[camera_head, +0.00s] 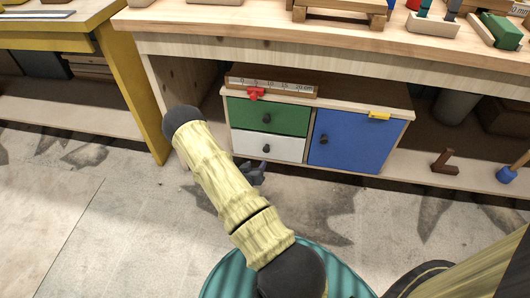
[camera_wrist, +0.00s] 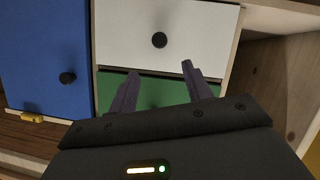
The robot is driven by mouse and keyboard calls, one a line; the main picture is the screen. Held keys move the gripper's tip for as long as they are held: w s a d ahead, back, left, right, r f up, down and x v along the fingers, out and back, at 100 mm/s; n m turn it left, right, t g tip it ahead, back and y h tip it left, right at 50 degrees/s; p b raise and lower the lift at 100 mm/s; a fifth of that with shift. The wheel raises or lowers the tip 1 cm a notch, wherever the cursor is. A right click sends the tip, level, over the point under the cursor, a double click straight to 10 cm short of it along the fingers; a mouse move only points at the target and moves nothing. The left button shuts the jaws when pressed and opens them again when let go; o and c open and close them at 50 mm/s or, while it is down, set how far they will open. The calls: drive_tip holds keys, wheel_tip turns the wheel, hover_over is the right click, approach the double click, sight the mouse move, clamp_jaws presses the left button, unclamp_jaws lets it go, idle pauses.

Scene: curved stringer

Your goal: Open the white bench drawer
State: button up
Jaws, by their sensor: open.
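The white drawer (camera_head: 287,149) is the lower left front of a small cabinet under the bench, and it looks shut. Its dark round knob (camera_head: 266,148) is at the middle of the front. In the wrist view, which is upside down, the white drawer (camera_wrist: 200,28) is at the top and its knob (camera_wrist: 159,40) lies just beyond my fingertips. My gripper (camera_wrist: 160,68) is open and empty, its two fingers apart and aimed toward the knob, not around it. In the head view my gripper (camera_head: 251,170) is low in front of the white drawer, partly hidden by my arm.
The green drawer (camera_head: 285,117) is above the white one, and a blue door (camera_head: 350,140) is to the right. A ruler with a red slider (camera_head: 256,93) sits on the cabinet. A wooden bench top (camera_head: 240,22) overhangs it. The floor (camera_head: 110,205) in front is clear.

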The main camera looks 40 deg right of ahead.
sight(265, 150)
drive_tip(key=b+x, duration=0.4)
drive_tip(key=x, duration=0.9)
drive_tip(key=shift+f, duration=0.1)
clamp_jaws()
